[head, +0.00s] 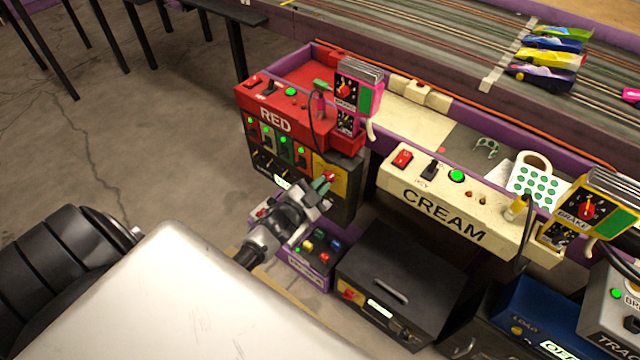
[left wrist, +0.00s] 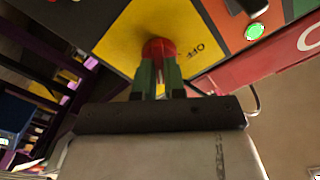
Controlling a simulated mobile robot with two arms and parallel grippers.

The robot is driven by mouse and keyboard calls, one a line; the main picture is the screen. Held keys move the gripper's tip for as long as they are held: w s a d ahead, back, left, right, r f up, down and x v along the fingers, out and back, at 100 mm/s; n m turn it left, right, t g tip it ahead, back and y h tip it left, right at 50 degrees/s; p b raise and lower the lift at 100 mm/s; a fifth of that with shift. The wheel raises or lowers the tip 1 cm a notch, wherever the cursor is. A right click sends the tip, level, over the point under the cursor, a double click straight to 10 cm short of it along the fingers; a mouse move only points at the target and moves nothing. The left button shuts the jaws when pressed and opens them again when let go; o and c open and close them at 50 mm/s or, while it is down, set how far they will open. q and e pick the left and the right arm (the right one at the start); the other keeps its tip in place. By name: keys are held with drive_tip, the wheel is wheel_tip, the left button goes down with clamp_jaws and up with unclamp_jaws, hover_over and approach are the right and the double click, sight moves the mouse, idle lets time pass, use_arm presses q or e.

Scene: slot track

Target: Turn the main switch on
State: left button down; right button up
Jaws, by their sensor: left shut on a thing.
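The main switch is a red rotary knob (left wrist: 158,48) on a yellow plate (left wrist: 128,32) in the left wrist view. The word OFF is printed on the plate to the right of the knob. In the head view the yellow plate (head: 323,164) is on the dark front panel below the red RED station, and the red knob (head: 330,177) shows at my fingertips. My left gripper (head: 322,184) reaches up to the plate. Its green fingers (left wrist: 159,74) are shut on the knob, one on each side, and partly hide it. My right gripper is not in view.
The red station (head: 275,122) has lit green buttons below it. A small purple box with coloured buttons (head: 309,246) and a black case (head: 400,275) stand below my left gripper. The CREAM station (head: 440,205) is to the right. Open floor lies at left.

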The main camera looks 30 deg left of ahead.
use_arm(q)
drive_tip(key=shift+m, duration=0.8)
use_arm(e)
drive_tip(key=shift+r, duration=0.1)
use_arm(q)
drive_tip(key=c, duration=1.2)
unclamp_jaws()
drive_tip(key=s+p, duration=0.1)
drive_tip(key=s, duration=0.9)
drive_tip(key=shift+s+a, duration=0.4)
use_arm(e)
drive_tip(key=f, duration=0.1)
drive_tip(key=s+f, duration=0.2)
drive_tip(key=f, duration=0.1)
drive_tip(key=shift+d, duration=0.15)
